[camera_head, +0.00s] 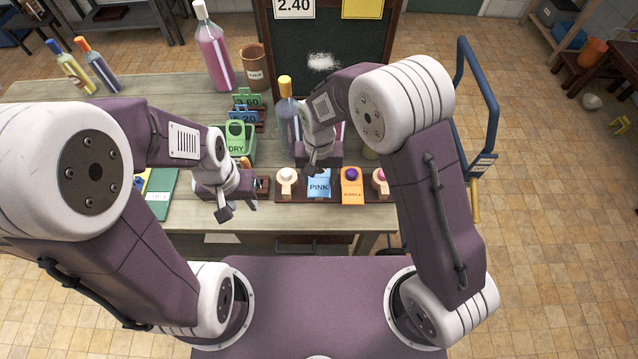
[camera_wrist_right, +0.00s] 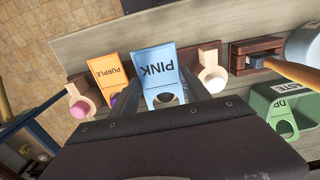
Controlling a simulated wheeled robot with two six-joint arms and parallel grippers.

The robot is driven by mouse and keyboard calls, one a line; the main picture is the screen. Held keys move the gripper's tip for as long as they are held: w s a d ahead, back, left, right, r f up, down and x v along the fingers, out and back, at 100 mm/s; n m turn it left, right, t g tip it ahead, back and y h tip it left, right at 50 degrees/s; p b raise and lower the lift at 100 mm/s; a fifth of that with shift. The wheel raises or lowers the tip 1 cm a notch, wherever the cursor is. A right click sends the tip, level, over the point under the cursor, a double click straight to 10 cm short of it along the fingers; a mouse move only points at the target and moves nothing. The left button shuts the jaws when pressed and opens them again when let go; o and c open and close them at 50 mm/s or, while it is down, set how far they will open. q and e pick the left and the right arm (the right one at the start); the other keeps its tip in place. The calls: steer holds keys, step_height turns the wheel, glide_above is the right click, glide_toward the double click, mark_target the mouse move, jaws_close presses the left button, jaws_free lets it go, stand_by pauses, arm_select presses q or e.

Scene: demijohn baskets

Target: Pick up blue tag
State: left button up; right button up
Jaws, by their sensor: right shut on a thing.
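The blue tag, marked PINK (camera_head: 319,186), is in the row of tags and pegs at the front of the table. It also shows in the right wrist view (camera_wrist_right: 157,72), upside down, with its hole at the near end. My right gripper (camera_head: 313,168) is shut on the blue tag, with a finger on either side of it in the wrist view. I cannot tell whether the tag is clear of the wooden rack (camera_head: 336,197). My left gripper (camera_head: 237,208) is open and empty above the table's front edge, left of the row.
An orange tag (camera_head: 352,187) with a purple knob is close beside it, and a peg with a white ball (camera_head: 286,180) is on the other side. A green tray (camera_head: 248,158) holds a green tag. Tall bottles (camera_head: 214,50) stand behind.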

steer(key=s+d+r+b, duration=0.1)
steer(key=s+d+r, duration=0.3)
steer(key=d+r, duration=0.3)
steer(key=d, duration=0.4)
steer(key=shift+b, duration=0.35)
steer(key=shift+r, duration=0.1)
